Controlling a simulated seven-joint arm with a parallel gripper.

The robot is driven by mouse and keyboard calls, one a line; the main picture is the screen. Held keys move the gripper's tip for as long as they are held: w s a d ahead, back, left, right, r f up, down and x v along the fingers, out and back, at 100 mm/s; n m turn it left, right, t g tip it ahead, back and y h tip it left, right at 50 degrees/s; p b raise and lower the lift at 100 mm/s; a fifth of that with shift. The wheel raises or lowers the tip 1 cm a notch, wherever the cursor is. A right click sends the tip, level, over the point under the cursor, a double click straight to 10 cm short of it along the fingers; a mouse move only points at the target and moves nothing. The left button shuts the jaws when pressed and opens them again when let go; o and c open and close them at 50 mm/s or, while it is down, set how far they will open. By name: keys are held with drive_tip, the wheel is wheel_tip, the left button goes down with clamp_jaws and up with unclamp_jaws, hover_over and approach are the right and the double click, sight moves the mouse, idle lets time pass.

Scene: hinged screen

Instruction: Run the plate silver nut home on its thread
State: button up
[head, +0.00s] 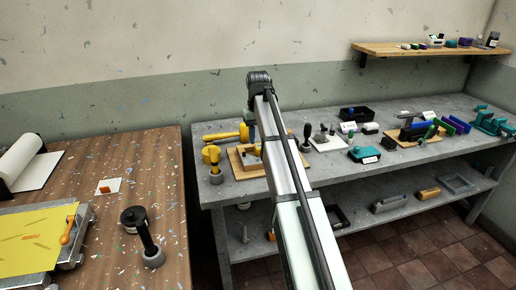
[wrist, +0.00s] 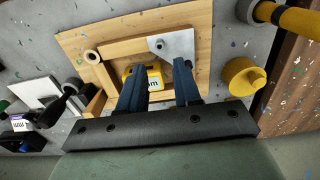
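In the wrist view a silver plate (wrist: 178,42) lies at the far right corner of a wooden frame on a wooden board (wrist: 85,38). A small dark-centred round part (wrist: 159,44) sits on the plate; I cannot tell whether it is the nut or the thread end. My gripper (wrist: 160,68) has its two blue fingers apart with a gap between them, over the near part of the frame, short of the plate in the picture. Nothing is seen held.
A yellow block with dark lettering (wrist: 152,77) shows between the fingers, inside the frame. The grey bench (head: 220,194) holds several tools and blocks.

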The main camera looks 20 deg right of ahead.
sight(258, 158)
wheel_tip(258, 158, down, 8)
drive_tip(key=shift+r, duration=0.15)
clamp_jaws()
idle(0.3)
